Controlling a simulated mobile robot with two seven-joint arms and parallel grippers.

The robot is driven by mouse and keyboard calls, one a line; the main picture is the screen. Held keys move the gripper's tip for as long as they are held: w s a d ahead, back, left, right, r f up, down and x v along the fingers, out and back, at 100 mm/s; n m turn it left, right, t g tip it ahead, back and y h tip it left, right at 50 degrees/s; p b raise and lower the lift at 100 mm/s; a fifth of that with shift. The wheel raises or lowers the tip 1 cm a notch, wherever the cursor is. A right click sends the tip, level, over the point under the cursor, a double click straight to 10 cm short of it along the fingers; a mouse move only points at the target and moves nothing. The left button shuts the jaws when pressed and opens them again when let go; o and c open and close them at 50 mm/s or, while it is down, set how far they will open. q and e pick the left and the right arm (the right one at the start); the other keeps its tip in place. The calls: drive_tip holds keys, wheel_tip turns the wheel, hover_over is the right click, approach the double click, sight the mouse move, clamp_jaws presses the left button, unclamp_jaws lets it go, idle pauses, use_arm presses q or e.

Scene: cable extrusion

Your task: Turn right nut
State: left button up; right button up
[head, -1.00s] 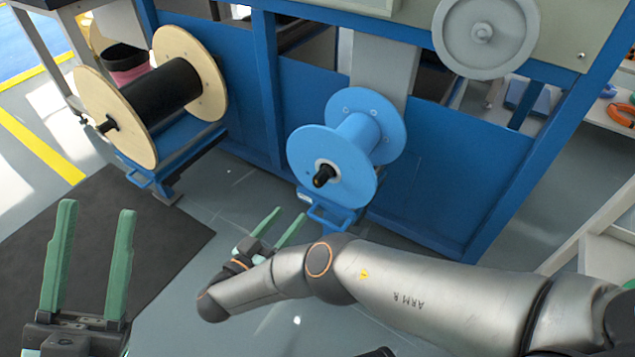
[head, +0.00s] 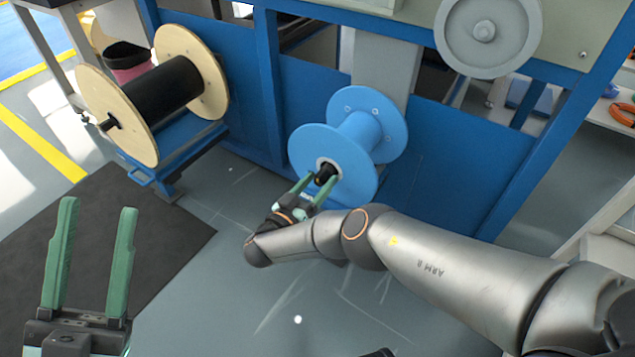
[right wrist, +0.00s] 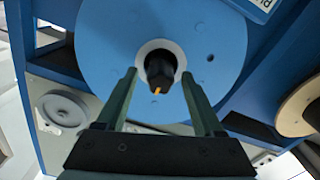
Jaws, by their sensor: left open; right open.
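The right nut (head: 325,174) is a black knob at the centre of the near face of the blue spool (head: 318,153). In the right wrist view the nut (right wrist: 161,68) has an orange mark and sits inside a pale ring on the blue disc (right wrist: 105,40). My right gripper (head: 319,178) is open, its green fingers on either side of the nut. In the right wrist view the gripper (right wrist: 158,80) shows a gap between each finger and the nut. My left gripper (head: 98,205) is open and empty at the lower left, far from the nut.
A wooden spool (head: 185,60) with black cable stands at the upper left on a blue stand. A blue machine frame (head: 265,90) rises behind both spools. A grey wheel (head: 470,50) is at the upper right. A dark mat (head: 150,240) lies on open floor.

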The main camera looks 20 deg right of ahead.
clamp_jaws()
idle(0.5)
drive_tip(key=shift+a+m, duration=0.1)
drive_tip(key=shift+m, duration=3.3)
drive_tip(key=shift+f, duration=0.1)
unclamp_jaws()
